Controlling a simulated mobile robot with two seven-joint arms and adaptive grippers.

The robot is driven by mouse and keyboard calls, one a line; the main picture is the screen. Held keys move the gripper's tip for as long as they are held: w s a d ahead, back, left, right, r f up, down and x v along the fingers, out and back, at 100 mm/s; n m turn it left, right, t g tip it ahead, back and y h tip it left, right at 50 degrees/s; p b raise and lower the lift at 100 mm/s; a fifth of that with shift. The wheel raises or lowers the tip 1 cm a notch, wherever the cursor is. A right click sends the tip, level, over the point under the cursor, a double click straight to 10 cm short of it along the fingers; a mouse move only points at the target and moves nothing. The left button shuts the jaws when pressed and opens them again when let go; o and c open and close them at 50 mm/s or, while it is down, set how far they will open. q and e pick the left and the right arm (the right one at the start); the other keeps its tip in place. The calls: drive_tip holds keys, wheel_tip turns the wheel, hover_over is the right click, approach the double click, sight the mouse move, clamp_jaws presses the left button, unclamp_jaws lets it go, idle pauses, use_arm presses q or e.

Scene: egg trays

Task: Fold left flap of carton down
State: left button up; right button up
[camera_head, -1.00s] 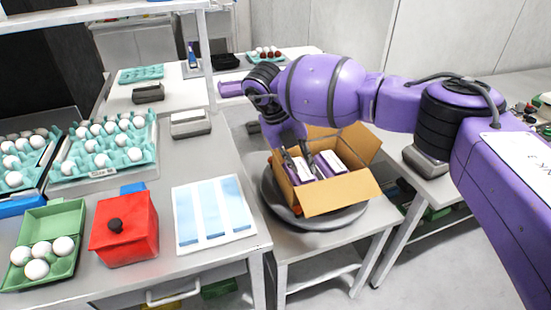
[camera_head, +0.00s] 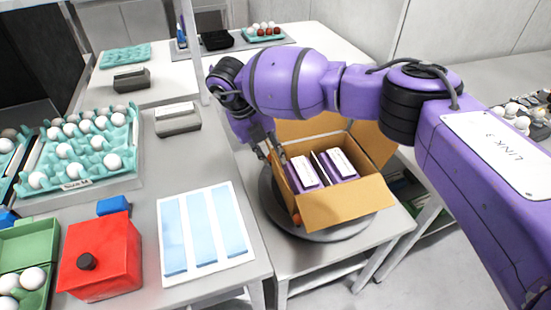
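The open brown cardboard carton (camera_head: 345,207) sits on a dark round turntable (camera_head: 318,234). Two purple-and-white packs (camera_head: 304,174) stand side by side inside it. Its right flap (camera_head: 374,142) stands up and leans outward, and the back flap (camera_head: 308,127) is raised behind the packs. I cannot make out the left flap clearly; my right gripper covers part of that side. My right gripper (camera_head: 274,160) points down at the carton's left edge, its fingers apart. I cannot tell whether it touches the cardboard. My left gripper is not in view.
The table on the left holds a red box (camera_head: 101,257), a green egg carton (camera_head: 23,244), a blue-striped sheet (camera_head: 206,231) and a teal egg tray (camera_head: 80,153). My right arm spans above and behind the carton. Floor shows at the lower right.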

drive_tip(key=x, duration=0.4)
drive_tip(key=shift+w+f, duration=0.1)
drive_tip(key=shift+w+d+f, duration=0.1)
drive_tip(key=shift+f, duration=0.3)
clamp_jaws()
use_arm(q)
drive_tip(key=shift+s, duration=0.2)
use_arm(e)
drive_tip(key=shift+d, duration=0.1)
